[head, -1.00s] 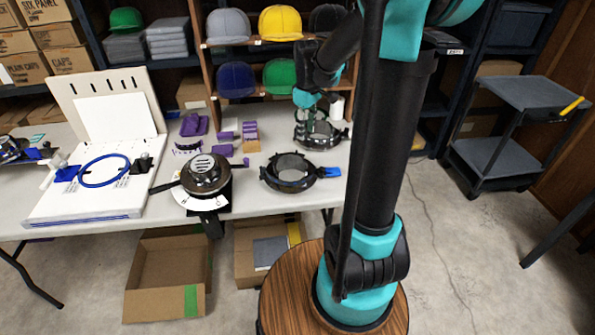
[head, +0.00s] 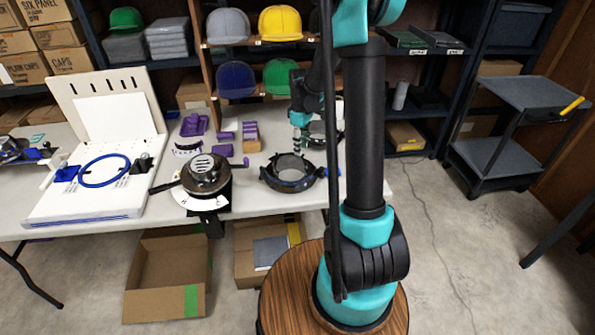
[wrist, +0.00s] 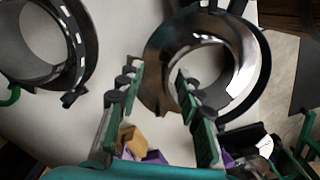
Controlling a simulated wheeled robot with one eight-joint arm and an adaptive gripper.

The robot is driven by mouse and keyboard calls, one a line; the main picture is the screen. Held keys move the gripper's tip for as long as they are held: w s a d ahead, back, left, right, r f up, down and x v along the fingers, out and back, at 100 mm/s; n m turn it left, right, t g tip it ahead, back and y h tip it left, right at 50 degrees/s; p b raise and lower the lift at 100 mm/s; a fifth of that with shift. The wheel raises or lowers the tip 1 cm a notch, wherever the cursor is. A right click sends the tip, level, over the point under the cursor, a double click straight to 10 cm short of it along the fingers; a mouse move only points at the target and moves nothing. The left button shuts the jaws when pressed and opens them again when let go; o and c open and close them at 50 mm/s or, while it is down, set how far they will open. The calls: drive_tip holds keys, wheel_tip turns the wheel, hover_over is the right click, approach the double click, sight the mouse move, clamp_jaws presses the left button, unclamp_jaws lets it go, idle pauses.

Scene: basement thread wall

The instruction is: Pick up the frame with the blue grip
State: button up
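The near round cap frame (head: 288,180), a dark ring, sits on the table; it also shows in the wrist view (wrist: 160,72). My gripper (head: 299,148) is open and empty, above and behind the near frame. In the wrist view my gripper (wrist: 158,80) has its right finger overlapping that frame's ring.
A cap-holding device (head: 205,175) stands left of the near frame. Purple parts (head: 223,150) and a wooden block (head: 251,138) lie behind. A white board (head: 90,200) with a blue hoop (head: 104,170) is at the left. Shelves of caps rise behind the table.

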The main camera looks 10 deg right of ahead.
sight(302, 158)
drive_tip(key=shift+s+d+f, duration=0.1)
drive_tip(key=shift+f, duration=1.45)
drive_tip(key=shift+d+f, duration=0.1)
drive_tip(key=shift+f, duration=1.4)
clamp_jaws()
